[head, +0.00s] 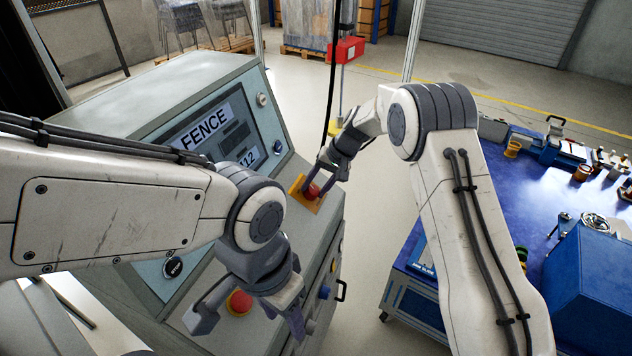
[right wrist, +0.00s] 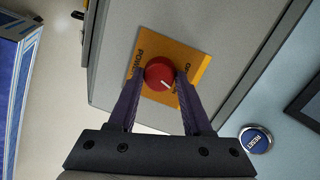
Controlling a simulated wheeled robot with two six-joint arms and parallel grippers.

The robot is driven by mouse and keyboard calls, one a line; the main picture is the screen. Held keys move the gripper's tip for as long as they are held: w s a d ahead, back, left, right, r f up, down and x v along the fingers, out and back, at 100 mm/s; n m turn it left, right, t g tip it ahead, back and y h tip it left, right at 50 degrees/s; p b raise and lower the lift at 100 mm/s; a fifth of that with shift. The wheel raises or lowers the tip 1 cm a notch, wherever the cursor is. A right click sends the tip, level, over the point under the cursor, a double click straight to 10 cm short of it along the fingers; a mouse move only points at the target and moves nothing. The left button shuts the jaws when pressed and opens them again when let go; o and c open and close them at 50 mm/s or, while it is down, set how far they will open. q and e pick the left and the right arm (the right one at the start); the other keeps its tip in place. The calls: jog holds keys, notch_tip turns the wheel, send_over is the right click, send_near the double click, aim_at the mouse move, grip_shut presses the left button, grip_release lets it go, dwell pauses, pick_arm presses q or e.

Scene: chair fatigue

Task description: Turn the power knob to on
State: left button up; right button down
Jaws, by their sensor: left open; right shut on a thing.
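The power knob (head: 311,191) is red and round, on a yellow plate (head: 297,190) at the far end of the grey console (head: 330,235). In the right wrist view the knob (right wrist: 159,74) has a white pointer mark toward its lower right, and the yellow plate (right wrist: 190,60) carries lettering partly hidden by the knob and fingers. My right gripper (head: 318,182) is shut on the knob, one finger on each side. My left gripper (head: 250,318) is open and empty, low over the near part of the console, beside a red button (head: 240,302).
The console's screen (head: 212,130) reads FENCE. A blue RESET button (right wrist: 256,139) sits near the knob. A blue workbench (head: 540,185) with tools stands at the right, and a red box on a post (head: 346,50) stands behind. Open floor lies between console and bench.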

jog(key=shift+d+m+p, duration=0.1)
jog(key=shift+m+p, duration=0.4)
jog(key=shift+m, duration=0.7)
jog(key=shift+f, duration=0.1)
jog(key=shift+c, duration=1.7)
grip_release()
jog(key=b+v, duration=0.1)
jog(key=v, duration=0.9)
jog(key=shift+d+r, duration=0.2)
